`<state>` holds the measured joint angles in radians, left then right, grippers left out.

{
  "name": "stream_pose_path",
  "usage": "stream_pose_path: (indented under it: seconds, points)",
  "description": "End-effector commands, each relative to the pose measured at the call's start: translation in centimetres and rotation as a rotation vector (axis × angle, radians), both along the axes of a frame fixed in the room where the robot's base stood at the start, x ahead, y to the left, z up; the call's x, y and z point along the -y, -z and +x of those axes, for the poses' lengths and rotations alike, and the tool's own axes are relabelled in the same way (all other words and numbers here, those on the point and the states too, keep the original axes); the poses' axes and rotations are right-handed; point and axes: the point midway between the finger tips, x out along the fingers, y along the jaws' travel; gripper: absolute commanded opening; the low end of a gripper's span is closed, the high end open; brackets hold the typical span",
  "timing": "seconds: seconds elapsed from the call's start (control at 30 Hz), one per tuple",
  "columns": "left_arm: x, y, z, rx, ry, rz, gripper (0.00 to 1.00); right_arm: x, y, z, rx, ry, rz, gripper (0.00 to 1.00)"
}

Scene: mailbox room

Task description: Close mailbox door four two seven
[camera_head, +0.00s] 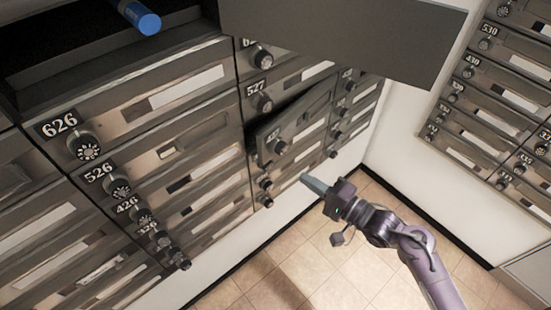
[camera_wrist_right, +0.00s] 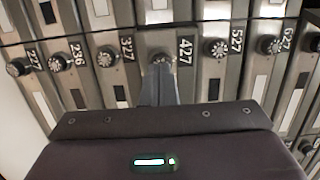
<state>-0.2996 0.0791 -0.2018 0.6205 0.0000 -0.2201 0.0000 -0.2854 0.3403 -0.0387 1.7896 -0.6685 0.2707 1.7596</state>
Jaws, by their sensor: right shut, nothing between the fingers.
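Mailbox door 427 (camera_head: 300,119) stands ajar in the head view, tilted out from the cabinet face with a dark gap along its left side. Its number plate and round dial are visible. In the right wrist view, door 427 (camera_wrist_right: 186,47) is straight ahead, its dial partly behind the fingertips. My right gripper (camera_head: 308,182) is shut and empty, below and to the right of door 427 in the head view. Its fingers (camera_wrist_right: 158,82) point at that door in the wrist view; I cannot tell whether they touch it. My left gripper is not in view.
A large grey door panel (camera_head: 350,35) sticks out above door 427. A blue cylinder (camera_head: 138,17) lies in an open compartment at upper left. Door 527 (camera_head: 290,84) is just above. More mailboxes (camera_head: 490,90) line the right wall. Tiled floor (camera_head: 320,265) is clear below.

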Motion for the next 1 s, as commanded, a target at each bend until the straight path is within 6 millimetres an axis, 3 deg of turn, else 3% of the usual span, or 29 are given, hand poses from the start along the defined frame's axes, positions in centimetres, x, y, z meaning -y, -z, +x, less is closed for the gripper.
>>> stream_pose_path:
  seconds: [0.43,0.63,1.0]
  points:
    - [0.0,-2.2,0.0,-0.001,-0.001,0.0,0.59,-6.6,-0.3,6.2,0.001,0.0,0.0,0.0]
    - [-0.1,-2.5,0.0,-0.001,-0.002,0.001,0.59,-7.8,-0.1,7.3,0.001,0.001,-0.001,0.0]
    - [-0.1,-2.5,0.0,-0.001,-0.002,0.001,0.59,-8.0,0.0,7.5,0.001,0.001,-0.001,0.0]
